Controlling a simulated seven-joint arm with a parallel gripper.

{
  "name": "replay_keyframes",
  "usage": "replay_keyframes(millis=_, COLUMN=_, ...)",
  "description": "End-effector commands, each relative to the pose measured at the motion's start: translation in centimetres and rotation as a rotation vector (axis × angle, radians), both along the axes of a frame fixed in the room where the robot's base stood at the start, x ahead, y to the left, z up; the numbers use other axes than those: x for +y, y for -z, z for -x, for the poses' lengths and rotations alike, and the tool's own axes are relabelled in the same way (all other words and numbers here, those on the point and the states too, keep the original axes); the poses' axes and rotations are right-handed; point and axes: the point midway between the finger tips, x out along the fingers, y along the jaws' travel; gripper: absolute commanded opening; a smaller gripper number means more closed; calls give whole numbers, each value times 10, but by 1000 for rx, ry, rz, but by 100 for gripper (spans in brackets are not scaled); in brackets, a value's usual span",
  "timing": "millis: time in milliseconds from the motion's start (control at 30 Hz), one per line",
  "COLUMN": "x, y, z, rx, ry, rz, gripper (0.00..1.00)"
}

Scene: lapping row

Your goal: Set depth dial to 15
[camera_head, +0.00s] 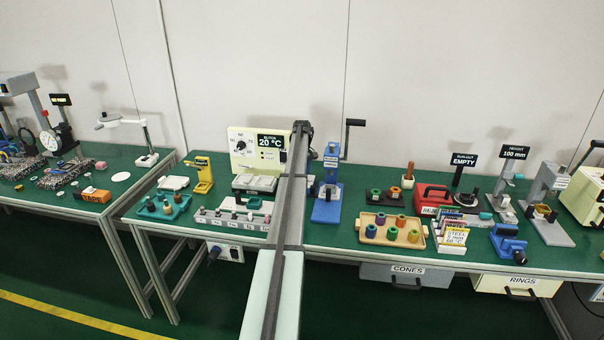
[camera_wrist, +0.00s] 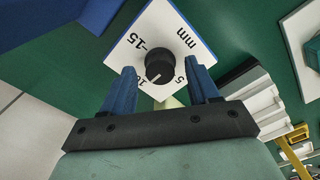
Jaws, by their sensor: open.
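In the wrist view a black round dial knob (camera_wrist: 159,66) sits on a white square plate (camera_wrist: 185,32) with a blue edge. The plate reads 15, mm, 5 and, partly covered by a finger, what looks like 10. A small light pointer mark on the knob faces the lower part of the plate, between the 10 and the 5, seemingly nearer the 10. My gripper (camera_wrist: 161,72) is open, with one blue finger on each side of the knob and visible gaps to it. In the head view my arm covers the area around the gripper, and the dial face is not clear.
A blue stand (camera_head: 327,203) with a crank stands just right of my arm. A cream panel (camera_head: 243,137) showing 20 °C is to its left. A wooden tray (camera_head: 362,238) with coloured cones is at right front, and a grey labelled rack (camera_head: 208,218) at left front.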

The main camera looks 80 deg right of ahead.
Motion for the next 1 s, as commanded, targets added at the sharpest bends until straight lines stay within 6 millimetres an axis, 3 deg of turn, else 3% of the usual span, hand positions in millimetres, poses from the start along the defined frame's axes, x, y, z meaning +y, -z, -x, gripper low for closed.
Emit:
replay_keyframes(millis=333, x=0, y=3, z=0, rx=0, ry=0, rz=0, gripper=60)
replay_keyframes(millis=900, x=0, y=3, z=0, rx=0, ry=0, rz=0, gripper=6)
replay_keyframes(millis=1000, x=0, y=3, z=0, rx=0, ry=1, rz=0, gripper=4)
